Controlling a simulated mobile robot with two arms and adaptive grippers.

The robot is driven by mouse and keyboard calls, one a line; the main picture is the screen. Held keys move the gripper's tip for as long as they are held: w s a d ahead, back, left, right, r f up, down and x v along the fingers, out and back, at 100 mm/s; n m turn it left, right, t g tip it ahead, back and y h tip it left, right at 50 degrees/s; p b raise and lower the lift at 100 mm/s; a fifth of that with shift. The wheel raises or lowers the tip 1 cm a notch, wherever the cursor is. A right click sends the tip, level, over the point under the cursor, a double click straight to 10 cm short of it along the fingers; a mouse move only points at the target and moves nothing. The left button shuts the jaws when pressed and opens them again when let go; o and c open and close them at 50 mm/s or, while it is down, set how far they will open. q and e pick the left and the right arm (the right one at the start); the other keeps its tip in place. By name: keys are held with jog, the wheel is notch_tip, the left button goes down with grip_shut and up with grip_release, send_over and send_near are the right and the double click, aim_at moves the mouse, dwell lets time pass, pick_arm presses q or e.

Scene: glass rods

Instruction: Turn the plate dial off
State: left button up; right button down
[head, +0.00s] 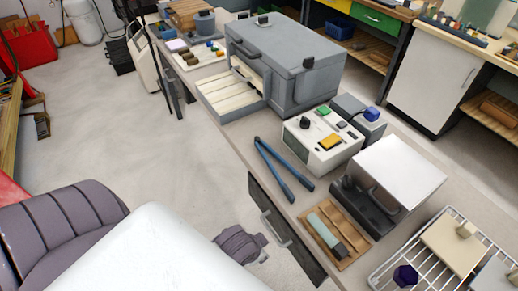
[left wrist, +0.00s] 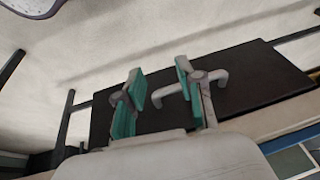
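A dark heater-like unit with a white plate-like top (head: 402,172) stands on the bench at the right in the head view. Its dark front (head: 362,207) carries a small raised part like a knob (head: 348,184), too small to read its setting. A white control box (head: 318,150) behind it has a black dial (head: 305,122) on top; I cannot tell which is the plate dial. My left gripper (left wrist: 162,82) is open and empty in the left wrist view, its teal-padded fingers facing a dark drawer front (left wrist: 235,85) with a pale handle. My right gripper is not in view.
Blue-handled tongs (head: 282,168) and a wooden tray (head: 334,232) with a pale green rod lie near the bench edge. A large grey box (head: 285,60) stands farther back. A wire rack (head: 425,258) is at the lower right. Open floor lies left of the bench.

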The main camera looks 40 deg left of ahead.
pick_arm(q)
jog(key=shift+s+f, duration=0.2)
jog(key=shift+f, duration=0.25)
